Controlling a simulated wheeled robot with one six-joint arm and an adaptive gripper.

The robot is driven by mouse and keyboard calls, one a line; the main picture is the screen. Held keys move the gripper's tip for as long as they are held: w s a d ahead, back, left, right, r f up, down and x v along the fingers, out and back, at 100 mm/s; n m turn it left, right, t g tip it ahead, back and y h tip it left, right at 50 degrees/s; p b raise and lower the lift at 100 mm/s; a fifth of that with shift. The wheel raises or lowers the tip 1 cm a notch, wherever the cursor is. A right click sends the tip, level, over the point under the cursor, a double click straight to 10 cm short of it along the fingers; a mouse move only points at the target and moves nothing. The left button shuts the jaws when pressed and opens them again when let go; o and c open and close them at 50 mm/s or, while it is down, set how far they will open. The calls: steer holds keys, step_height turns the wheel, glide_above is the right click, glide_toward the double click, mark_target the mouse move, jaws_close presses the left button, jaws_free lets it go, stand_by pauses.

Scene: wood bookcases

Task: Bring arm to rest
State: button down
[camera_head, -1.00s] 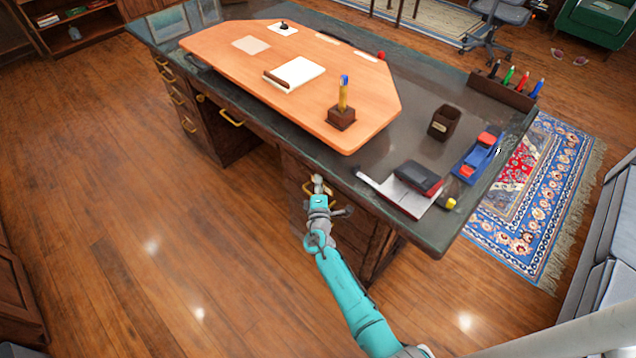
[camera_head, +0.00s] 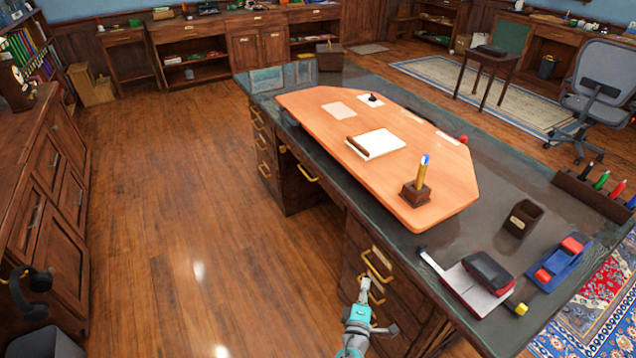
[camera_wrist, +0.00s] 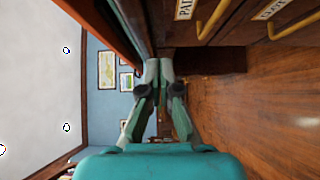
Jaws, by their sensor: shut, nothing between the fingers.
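My gripper (camera_head: 364,288) is at the bottom of the head view, in front of the desk's drawer column (camera_head: 392,305). It shows close to the brass drawer handles, but I cannot tell whether it touches them. In the wrist view my gripper (camera_wrist: 158,66) has its fingertips together with nothing between them. Labelled drawer fronts with brass handles (camera_wrist: 212,20) lie beside the fingers at the upper right of that view. The rest of my arm is mostly out of the head view.
Open wooden floor (camera_head: 190,200) lies left of the desk. A cabinet (camera_head: 45,200) stands at the far left, with a bin (camera_head: 45,345) below.

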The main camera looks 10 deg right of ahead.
steer(key=s+f+m+g+y, duration=0.1)
steer(key=s+f+y, duration=0.15)
steer(key=s, duration=0.55)
steer(key=s+f+m+g+y, duration=0.1)
steer(key=s+f, duration=0.3)
steer(key=s, duration=0.4)
steer(key=s+a+r+m+g+y, duration=0.1)
steer(key=s+a+r+m+y, duration=0.15)
steer(key=s, duration=0.95)
steer(key=s+a+r+m+t+y, duration=0.1)
steer(key=s+r+m, duration=0.3)
steer(key=s+r, duration=0.4)
steer(key=s+a+r+m+y, duration=0.1)
steer(key=s+r+m, duration=0.3)
steer(key=s+r, duration=0.4)
step_height(320, 180, up, 7)
steer(key=shift+s+a+f+t, duration=0.1)
steer(key=shift+s+a+t, duration=0.1)
steer(key=shift+a+t, duration=0.3)
